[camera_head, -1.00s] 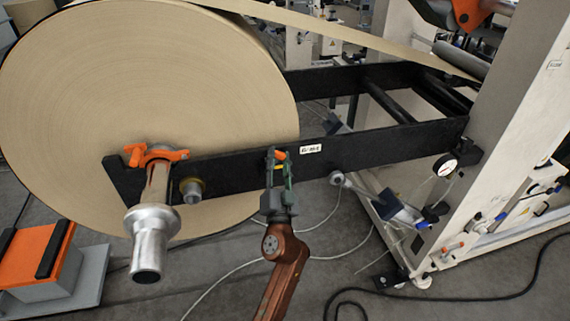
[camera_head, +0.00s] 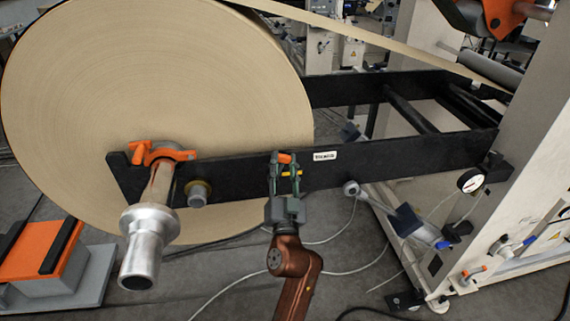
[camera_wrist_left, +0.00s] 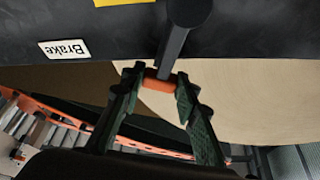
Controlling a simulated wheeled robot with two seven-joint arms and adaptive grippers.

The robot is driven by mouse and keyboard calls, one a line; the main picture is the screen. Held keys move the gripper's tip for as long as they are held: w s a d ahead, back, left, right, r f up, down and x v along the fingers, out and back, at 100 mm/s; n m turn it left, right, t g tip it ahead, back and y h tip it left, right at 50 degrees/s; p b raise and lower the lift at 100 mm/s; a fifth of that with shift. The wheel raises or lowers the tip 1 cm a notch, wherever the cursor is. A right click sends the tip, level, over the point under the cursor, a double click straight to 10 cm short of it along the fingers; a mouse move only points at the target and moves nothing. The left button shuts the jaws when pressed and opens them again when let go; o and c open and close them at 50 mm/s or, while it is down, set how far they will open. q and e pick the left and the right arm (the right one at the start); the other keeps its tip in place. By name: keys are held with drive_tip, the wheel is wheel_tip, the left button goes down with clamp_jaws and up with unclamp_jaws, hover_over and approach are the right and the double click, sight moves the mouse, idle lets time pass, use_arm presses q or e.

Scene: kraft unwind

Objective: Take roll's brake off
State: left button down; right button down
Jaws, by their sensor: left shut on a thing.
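The paper roll (camera_head: 150,85) is a large tan roll on a black beam frame (camera_head: 400,161). The brake lever shows as a short orange grip (camera_head: 283,157) on the beam's front face, left of a small white label. In the left wrist view its dark arm (camera_wrist_left: 174,48) ends in an orange grip (camera_wrist_left: 159,83), and the label reads "Brake" (camera_wrist_left: 63,49). My left gripper (camera_head: 284,159) is shut on the orange grip, one finger on each side. It also shows in the left wrist view (camera_wrist_left: 160,85). My right gripper is not in view.
The roll's metal shaft (camera_head: 147,240) sticks out at left, with an orange clamp (camera_head: 160,153) over it. An orange-topped block (camera_head: 42,250) stands at lower left. Cables lie on the grey floor.

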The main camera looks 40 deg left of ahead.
use_arm(q)
drive_tip(key=c, duration=1.5)
unclamp_jaws()
wheel_tip(320, 180, up, 10)
